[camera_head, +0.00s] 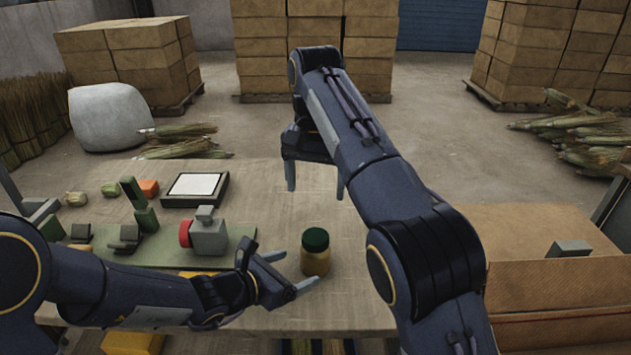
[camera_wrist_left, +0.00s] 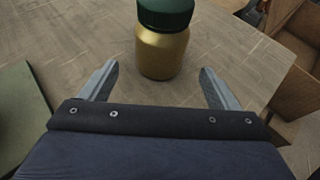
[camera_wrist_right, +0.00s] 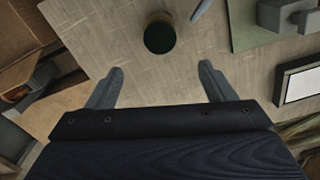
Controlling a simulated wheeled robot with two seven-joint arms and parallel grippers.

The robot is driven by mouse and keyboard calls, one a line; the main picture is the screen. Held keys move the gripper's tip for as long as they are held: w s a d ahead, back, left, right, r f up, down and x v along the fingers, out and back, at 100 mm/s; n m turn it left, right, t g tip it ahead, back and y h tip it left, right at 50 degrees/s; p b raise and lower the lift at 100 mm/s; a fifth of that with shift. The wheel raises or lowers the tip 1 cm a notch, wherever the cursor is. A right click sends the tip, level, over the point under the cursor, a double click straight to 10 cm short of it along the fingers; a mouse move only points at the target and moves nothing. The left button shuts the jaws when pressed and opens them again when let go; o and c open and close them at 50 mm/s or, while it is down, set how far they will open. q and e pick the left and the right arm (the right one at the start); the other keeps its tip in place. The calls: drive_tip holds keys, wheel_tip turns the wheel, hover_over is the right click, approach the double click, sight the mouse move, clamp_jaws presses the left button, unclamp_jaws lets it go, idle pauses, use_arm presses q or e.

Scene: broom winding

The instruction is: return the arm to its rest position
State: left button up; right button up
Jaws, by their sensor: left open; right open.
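My left gripper (camera_head: 292,272) is low over the table, open and empty. Its fingers point toward a small gold jar (camera_head: 316,262) with a dark green lid, which stands upright on the table. In the left wrist view the jar (camera_wrist_left: 162,50) is just beyond and between the fingertips (camera_wrist_left: 160,82), apart from them. My right gripper (camera_head: 316,188) is raised above the back of the table, open and empty, fingers pointing down. In the right wrist view the jar's lid (camera_wrist_right: 160,37) is ahead of the open fingers (camera_wrist_right: 162,78).
A green mat (camera_head: 165,243) at left carries a grey device with a red knob (camera_head: 207,232). A white-topped tray (camera_head: 195,187) and an orange block (camera_head: 149,188) sit behind it. A cardboard box (camera_head: 540,265) is at right. Bare table lies around the jar.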

drive_tip(key=s+d+r+y+p, duration=0.1)
drive_tip(key=d+r+y+p, duration=0.15)
drive_tip(key=d, duration=0.95)
use_arm(q)
drive_tip(key=s+a+r+m+g+h+p, duration=0.3)
drive_tip(key=s+r+m, duration=1.1)
drive_tip(key=r+m, duration=0.1)
use_arm(e)
drive_tip(key=s+d+r+t+y, duration=0.1)
drive_tip(key=s+d+t+y, duration=0.1)
drive_tip(key=s+d, duration=0.7)
use_arm(q)
drive_tip(key=s+a+f+m+g+y+p, duration=0.1)
drive_tip(key=s+a+m+y+p, duration=0.3)
drive_tip(key=s+a+m+y, duration=0.4)
drive_tip(key=s+a+m, duration=0.2)
drive_tip(key=s+a, duration=0.1)
drive_tip(key=a, duration=0.1)
drive_tip(key=shift+a+y+p, duration=0.25)
drive_tip(key=shift+y+p, duration=0.05)
use_arm(e)
drive_tip(key=s+f+t, duration=0.1)
drive_tip(key=s+f, duration=0.3)
drive_tip(key=s, duration=0.6)
drive_tip(key=s+f+n+t, duration=0.1)
drive_tip(key=s+f, duration=0.3)
drive_tip(key=s, duration=0.6)
drive_tip(key=shift+a+n+t+h, duration=0.2)
drive_tip(key=shift+n+t+h, duration=0.15)
drive_tip(key=shift+t, duration=0.45)
